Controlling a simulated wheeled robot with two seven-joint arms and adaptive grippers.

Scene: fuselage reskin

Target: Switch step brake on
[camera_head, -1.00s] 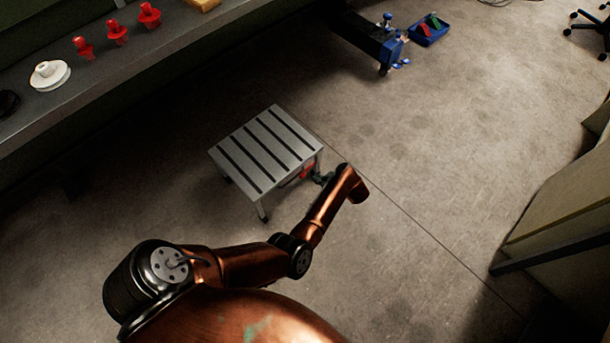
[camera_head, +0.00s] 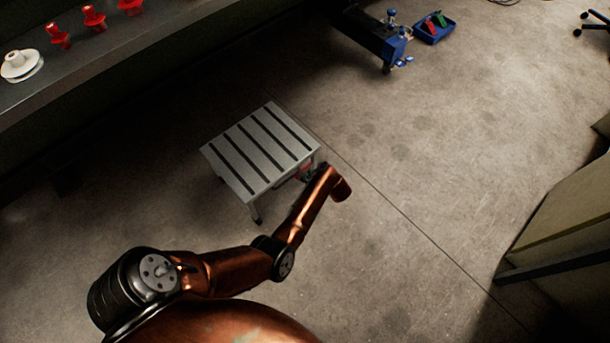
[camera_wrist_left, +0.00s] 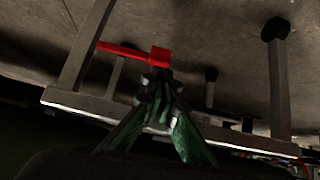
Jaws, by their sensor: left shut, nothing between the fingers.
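A grey step (camera_head: 262,150) with dark grip strips on its top stands on the floor in the middle of the head view. A small red part, seemingly the brake lever, shows under its right edge in the head view (camera_head: 306,167). In the left wrist view the red lever (camera_wrist_left: 125,51) is a thin bar with a block at its right end, beside the step's grey legs and frame. My left gripper (camera_head: 311,172) is at the step's right edge, partly hidden. Its green-lit fingers (camera_wrist_left: 157,88) are shut and empty, with the tips at the red block; contact is unclear. My right gripper is out of view.
A dark shelf (camera_head: 120,62) with red parts and a white round part (camera_head: 20,65) runs along the upper left. A blue tray (camera_head: 433,30) and a blue wheeled stand (camera_head: 376,42) are at the back. Floor right of the step is clear, up to a panel at far right.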

